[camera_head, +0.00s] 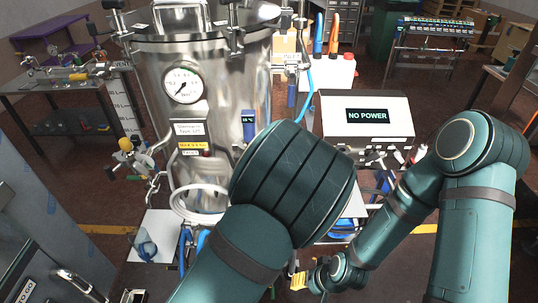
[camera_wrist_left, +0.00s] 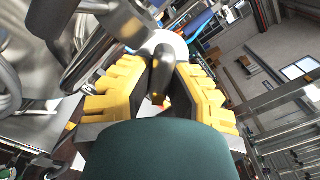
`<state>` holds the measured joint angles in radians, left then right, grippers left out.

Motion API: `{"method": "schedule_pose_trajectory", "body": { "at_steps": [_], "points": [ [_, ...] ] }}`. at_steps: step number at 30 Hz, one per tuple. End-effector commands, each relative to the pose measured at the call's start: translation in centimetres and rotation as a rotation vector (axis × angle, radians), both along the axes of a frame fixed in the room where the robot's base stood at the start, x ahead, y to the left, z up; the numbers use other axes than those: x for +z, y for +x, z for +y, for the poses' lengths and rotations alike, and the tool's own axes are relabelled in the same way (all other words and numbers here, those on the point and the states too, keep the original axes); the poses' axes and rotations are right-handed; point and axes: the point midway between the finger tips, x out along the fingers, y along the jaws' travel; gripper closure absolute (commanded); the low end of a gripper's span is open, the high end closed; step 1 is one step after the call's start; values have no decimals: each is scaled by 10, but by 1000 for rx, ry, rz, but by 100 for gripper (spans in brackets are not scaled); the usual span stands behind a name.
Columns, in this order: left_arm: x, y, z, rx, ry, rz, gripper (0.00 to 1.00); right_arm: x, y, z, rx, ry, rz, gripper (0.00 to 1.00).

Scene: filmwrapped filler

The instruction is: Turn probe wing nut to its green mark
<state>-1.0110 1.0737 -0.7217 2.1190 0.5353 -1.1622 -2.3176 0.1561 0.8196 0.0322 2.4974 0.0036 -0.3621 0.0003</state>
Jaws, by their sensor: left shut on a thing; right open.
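In the left wrist view, my left gripper (camera_wrist_left: 162,78) has its yellow ribbed fingers closed around a dark, narrow piece that looks like the wing nut (camera_wrist_left: 161,64). A white round part shows behind it. I cannot make out the green mark. In the head view my left forearm covers the left gripper and the wing nut, in front of the steel vessel (camera_head: 225,75). My right gripper (camera_head: 299,281) has yellow fingers, is open and hangs low at the bottom centre, apart from the vessel.
A white box reading NO POWER (camera_head: 367,115) stands right of the vessel. A pressure gauge (camera_head: 183,85) and hoses are on the vessel front. A grey side table (camera_head: 60,92) is at the left and a metal cabinet (camera_head: 50,235) at the lower left. Open floor lies between.

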Motion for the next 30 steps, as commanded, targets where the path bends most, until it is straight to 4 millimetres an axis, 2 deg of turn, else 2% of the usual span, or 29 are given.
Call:
{"method": "schedule_pose_trajectory", "body": {
  "at_steps": [1, 9, 26, 27, 28, 30],
  "points": [
    [5, 1, -1, -1, 29, -10, 100, 4, 0, 0, 0, 0, 0, 53],
    [4, 1, 0, 1, 133, -9, 100, 9, 0, 0, 0, 1, 0, 53],
    [3, 2, 1, 2, 163, -10, 100, 10, 0, 0, 1, 1, -1, 53],
    [3, 2, 1, 3, 163, -10, 79, 10, 0, 0, 1, 1, -1, 53],
    [3, 2, 1, 3, 162, -10, 69, 10, 0, 0, 1, 1, -1, 53],
    [3, 1, 1, 2, 163, -9, 69, 10, 0, 0, 1, 1, -1, 53]
  ]
}}
